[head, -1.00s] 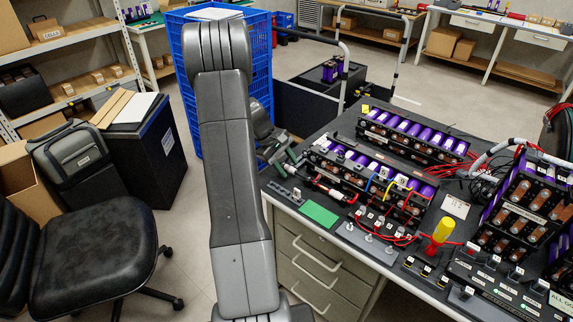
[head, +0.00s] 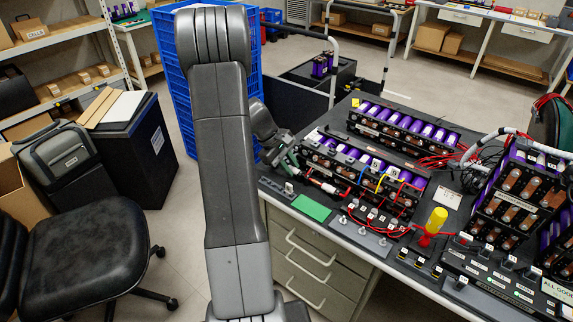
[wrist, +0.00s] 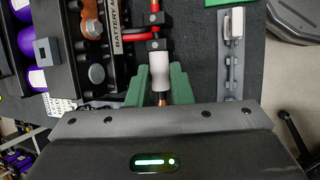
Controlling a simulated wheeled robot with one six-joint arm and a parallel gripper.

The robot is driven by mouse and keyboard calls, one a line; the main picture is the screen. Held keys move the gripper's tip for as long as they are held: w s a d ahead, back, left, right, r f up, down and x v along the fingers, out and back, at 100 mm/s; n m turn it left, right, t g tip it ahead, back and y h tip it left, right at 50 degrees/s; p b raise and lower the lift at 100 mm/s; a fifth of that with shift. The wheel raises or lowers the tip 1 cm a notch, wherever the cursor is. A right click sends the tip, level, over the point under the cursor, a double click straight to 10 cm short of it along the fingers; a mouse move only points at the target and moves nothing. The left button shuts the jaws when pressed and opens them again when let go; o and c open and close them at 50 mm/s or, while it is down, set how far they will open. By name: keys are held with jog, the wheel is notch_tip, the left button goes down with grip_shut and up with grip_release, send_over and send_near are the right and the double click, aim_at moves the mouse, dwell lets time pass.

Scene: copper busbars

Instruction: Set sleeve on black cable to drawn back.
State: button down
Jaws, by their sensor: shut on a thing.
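A white sleeve (wrist: 159,70) sits between the green fingers of my gripper (wrist: 160,88) in the wrist view. The fingers are shut on it, one on each side. A copper end (wrist: 161,99) shows just below the sleeve. Above the sleeve the cable (wrist: 155,8) looks red with dark parts at a black holder; I cannot make out a black cable clearly. In the head view my gripper (head: 291,162) is at the left end of the front battery module (head: 355,172), and the held sleeve is too small to tell there.
A grey strip with a white-topped part (wrist: 232,60) lies to the right of my gripper in the wrist view. A green mat (head: 310,207) lies at the bench's front edge. A yellow-handled screwdriver (head: 435,220) stands to the right. Red wires crowd the module's front.

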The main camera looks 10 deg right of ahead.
jog(key=c, duration=1.3)
grip_release()
jog(key=shift+s+d, duration=0.1)
jog(key=shift+s, duration=0.05)
jog(key=p+v, duration=0.1)
jog(key=v, duration=1.2)
jog(key=shift+r, duration=0.35)
jog(key=b+x, duration=0.1)
jog(key=x, duration=1.2)
jog(key=shift+f, duration=0.35)
jog(key=shift+w+a, duration=0.35)
jog(key=shift+w, duration=0.1)
